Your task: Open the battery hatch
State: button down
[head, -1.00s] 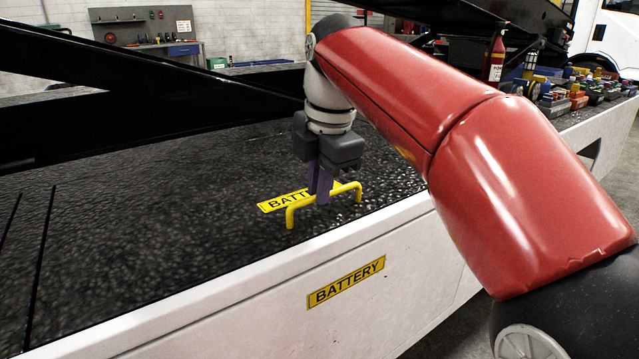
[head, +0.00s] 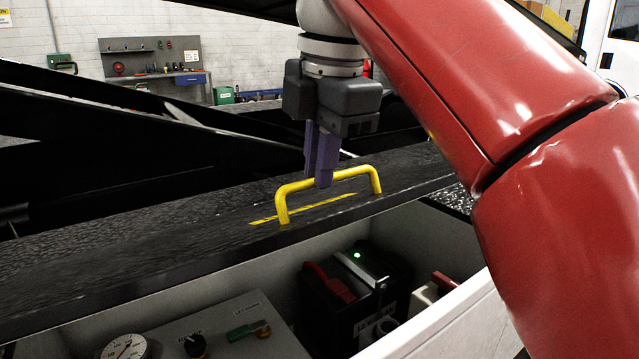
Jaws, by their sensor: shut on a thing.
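The battery hatch (head: 200,243) is a black textured lid, raised at its near edge so that the compartment under it shows. Inside the open compartment a black battery (head: 345,305) with a red terminal cover and a small green light sits below the lid.
The compartment also holds a round gauge (head: 125,347), a dark knob and a green-handled switch (head: 250,331) at the lower left. The white side wall (head: 455,312) borders it in front. Black beams (head: 90,95) stand behind the lid; a tool bench is far back.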

jog(key=shift+w+a+f, duration=0.2)
jog(key=shift+w+a, duration=0.05)
jog(key=shift+w, duration=0.1)
jog(key=c, duration=1.5)
grip_release()
jog(key=shift+w+a, duration=0.15)
jog(key=shift+w, duration=0.05)
jog(key=shift+f, duration=0.1)
